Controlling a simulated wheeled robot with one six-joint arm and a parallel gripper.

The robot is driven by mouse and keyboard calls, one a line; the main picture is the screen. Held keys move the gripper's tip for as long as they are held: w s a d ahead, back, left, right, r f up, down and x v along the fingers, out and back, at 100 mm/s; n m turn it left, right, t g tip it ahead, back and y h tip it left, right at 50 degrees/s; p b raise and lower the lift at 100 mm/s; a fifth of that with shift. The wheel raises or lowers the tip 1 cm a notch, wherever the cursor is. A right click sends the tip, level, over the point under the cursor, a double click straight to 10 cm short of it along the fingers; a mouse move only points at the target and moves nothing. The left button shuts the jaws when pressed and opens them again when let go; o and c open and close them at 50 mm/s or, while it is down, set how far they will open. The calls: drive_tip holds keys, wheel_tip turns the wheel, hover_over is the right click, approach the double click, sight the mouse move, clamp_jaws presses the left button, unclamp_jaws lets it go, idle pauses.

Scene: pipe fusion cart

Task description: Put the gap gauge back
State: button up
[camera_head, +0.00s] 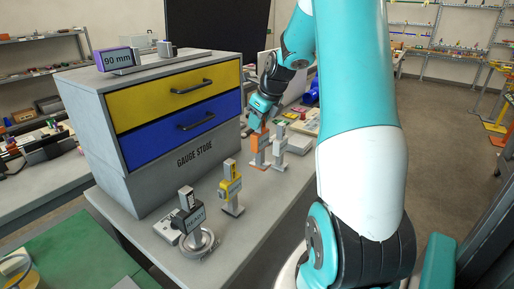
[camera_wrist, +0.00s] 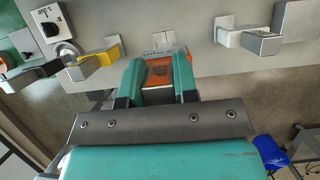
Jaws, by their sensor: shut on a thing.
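My gripper (camera_head: 257,119) is shut on an orange gauge (camera_head: 259,145), which looks upright on the grey bench beside the gauge cabinet. In the wrist view my gripper (camera_wrist: 157,64) has its teal fingers on both sides of the orange block (camera_wrist: 159,76). Similar upright gauges stand apart from it: a yellow one (camera_head: 231,187) nearer the camera and a grey one (camera_head: 279,146) just to its right. No readable mark shows which is the gap gauge. I cannot tell whether the orange gauge's foot touches the bench.
The grey cabinet (camera_head: 130,172) has a shut yellow drawer (camera_head: 165,98) and a shut blue drawer (camera_head: 170,134). A 90 mm block (camera_head: 117,59) lies on top.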

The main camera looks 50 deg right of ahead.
sight(258, 145)
wheel_tip(258, 145, down, 9)
drive_tip(key=shift+r+p, duration=0.2)
drive_tip(key=shift+p, duration=0.1)
drive_tip(key=o, duration=0.9)
drive_tip(key=shift+f, duration=0.1)
drive_tip(key=shift+c, duration=0.2)
